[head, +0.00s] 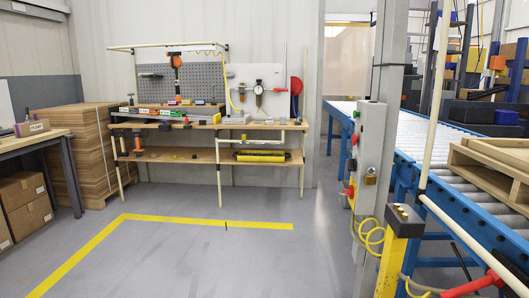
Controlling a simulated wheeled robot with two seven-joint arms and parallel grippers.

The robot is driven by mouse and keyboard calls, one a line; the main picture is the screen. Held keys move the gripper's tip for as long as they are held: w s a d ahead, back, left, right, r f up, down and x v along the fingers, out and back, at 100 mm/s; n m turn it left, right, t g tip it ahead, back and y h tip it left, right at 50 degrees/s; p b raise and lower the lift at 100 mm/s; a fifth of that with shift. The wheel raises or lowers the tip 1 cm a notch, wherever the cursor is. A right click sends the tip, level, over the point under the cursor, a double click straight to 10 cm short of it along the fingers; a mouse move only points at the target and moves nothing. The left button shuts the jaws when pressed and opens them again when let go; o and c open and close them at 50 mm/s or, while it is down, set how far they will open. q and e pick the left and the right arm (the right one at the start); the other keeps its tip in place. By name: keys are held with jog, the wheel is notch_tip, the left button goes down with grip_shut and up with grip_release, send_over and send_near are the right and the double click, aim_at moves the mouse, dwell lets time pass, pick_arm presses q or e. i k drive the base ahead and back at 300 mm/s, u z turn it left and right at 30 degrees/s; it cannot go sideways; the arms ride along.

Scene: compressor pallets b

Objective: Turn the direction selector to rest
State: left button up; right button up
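A grey control box (367,158) is mounted on the grey upright post right of centre. Neither of my grippers is in view.
A blue-framed roller conveyor (472,198) with a wooden pallet (497,163) lies at the right. A yellow post (394,262) with a black top stands before the grey post, with a coiled yellow hose nearby. A workbench (205,160) stands behind; the middle floor is clear.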

aim_at(352, 163)
jog(key=z, duration=0.15)
jog(key=i, duration=2)
jog(key=z, duration=0.95)
